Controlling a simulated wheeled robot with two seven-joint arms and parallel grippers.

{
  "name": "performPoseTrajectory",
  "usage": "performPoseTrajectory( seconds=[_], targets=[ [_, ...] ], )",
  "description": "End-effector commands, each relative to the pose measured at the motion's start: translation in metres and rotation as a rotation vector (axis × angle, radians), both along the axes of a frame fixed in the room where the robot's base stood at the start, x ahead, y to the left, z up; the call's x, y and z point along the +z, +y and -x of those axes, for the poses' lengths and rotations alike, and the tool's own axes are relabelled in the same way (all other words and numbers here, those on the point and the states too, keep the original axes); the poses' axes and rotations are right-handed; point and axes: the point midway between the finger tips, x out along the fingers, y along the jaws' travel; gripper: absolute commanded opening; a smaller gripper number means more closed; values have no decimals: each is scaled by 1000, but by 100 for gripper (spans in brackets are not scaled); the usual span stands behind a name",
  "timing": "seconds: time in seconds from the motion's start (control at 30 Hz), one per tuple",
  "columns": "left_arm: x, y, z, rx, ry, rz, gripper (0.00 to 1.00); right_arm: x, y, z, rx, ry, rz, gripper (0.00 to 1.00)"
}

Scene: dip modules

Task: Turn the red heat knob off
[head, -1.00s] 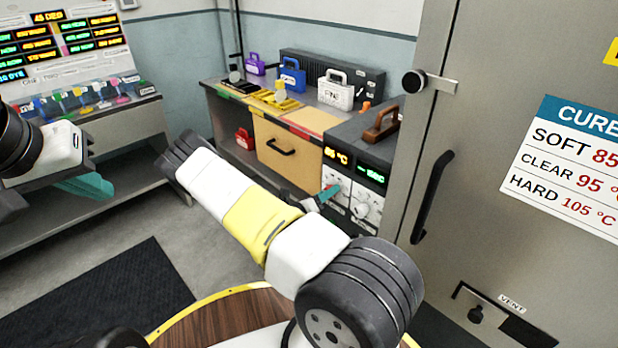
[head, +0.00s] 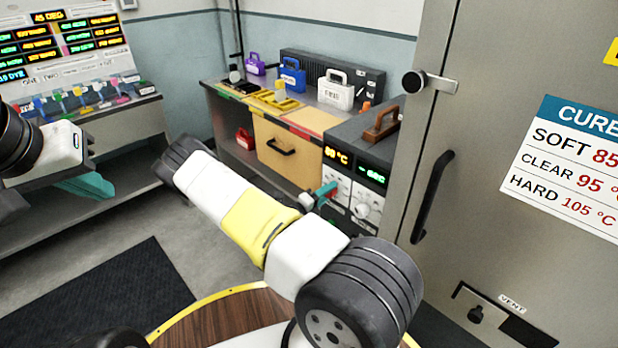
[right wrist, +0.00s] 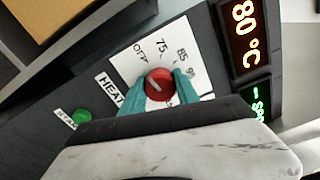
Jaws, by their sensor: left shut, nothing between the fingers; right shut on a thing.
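The red heat knob (right wrist: 159,85) is on the white dial plate (right wrist: 180,52) of the dark control unit, in the right wrist view. Its pale pointer line is visible; the plate shows 75, 85 and a further number, and a word at the left end that is hard to read. My right gripper (right wrist: 159,92) has its teal fingers shut on the knob, one on each side. My left gripper (head: 90,186) is shut and empty at the left, far from the unit.
The orange display (right wrist: 243,28) reads 80 °C. A green button (right wrist: 82,117) sits beside the HEAT label. A white knob (head: 362,210) is right of my right gripper. A tall grey cabinet (head: 470,150) stands close on the right. Coloured modules stand on the bench behind.

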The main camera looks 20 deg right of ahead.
Motion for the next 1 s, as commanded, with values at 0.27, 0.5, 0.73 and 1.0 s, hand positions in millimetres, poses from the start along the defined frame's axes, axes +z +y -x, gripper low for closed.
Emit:
performPoseTrajectory(
  seconds=[0.27, 0.5, 0.73, 1.0],
  targets=[
    [0, 0, 0, 0, 0, 0, 0, -1, 1, 0, 2, 8, 2, 0],
    [0, 0, 0, 0, 0, 0, 0, -1, 1, 0, 2, 8, 2, 58],
    [0, 0, 0, 0, 0, 0, 0, 0, 0, 0, 1, 7, 2, 59],
    [0, 0, 0, 0, 0, 0, 0, 0, 20, 6, 4, 6, 1, 59]
  ],
)
